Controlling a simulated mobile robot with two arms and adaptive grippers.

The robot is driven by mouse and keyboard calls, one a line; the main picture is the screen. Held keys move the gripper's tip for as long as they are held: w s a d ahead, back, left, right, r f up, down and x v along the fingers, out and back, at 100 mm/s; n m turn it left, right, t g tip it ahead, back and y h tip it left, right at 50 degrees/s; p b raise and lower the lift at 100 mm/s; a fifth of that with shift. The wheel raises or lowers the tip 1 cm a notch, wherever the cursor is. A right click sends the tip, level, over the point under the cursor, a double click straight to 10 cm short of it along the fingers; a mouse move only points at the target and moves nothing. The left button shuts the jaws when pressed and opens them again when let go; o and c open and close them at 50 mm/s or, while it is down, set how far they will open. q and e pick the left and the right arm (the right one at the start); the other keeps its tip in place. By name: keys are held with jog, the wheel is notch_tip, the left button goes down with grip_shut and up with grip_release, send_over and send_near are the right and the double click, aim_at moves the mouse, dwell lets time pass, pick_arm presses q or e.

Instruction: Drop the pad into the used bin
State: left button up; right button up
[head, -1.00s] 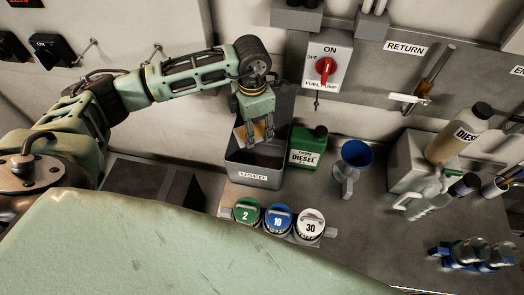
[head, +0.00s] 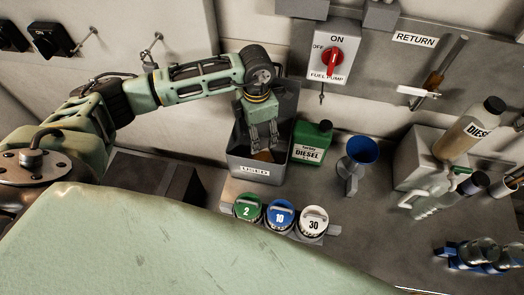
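The tan pad (head: 263,156) shows low inside the grey used bin (head: 255,171), just below my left fingertips and partly hidden by them. The bin stands against the back wall with a "USED" label on its front. My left gripper (head: 264,143) points down into the bin's opening. Its fingers look parted, with the pad lower than the tips and apart from them. My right gripper is not in view.
A green diesel can (head: 311,145) stands close to the bin's right, then a blue funnel (head: 361,155). Lidded pots numbered 2 (head: 247,209), 10 (head: 280,215) and 30 (head: 313,222) sit in front. A fuel pump switch (head: 333,60) is above. Bare bench lies right of the pots.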

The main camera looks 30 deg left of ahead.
pick_arm(q)
jog(key=shift+o, duration=0.2)
notch_tip(320, 180, up, 12)
dwell(0.6)
jog(key=shift+s, duration=0.1)
dwell(0.3)
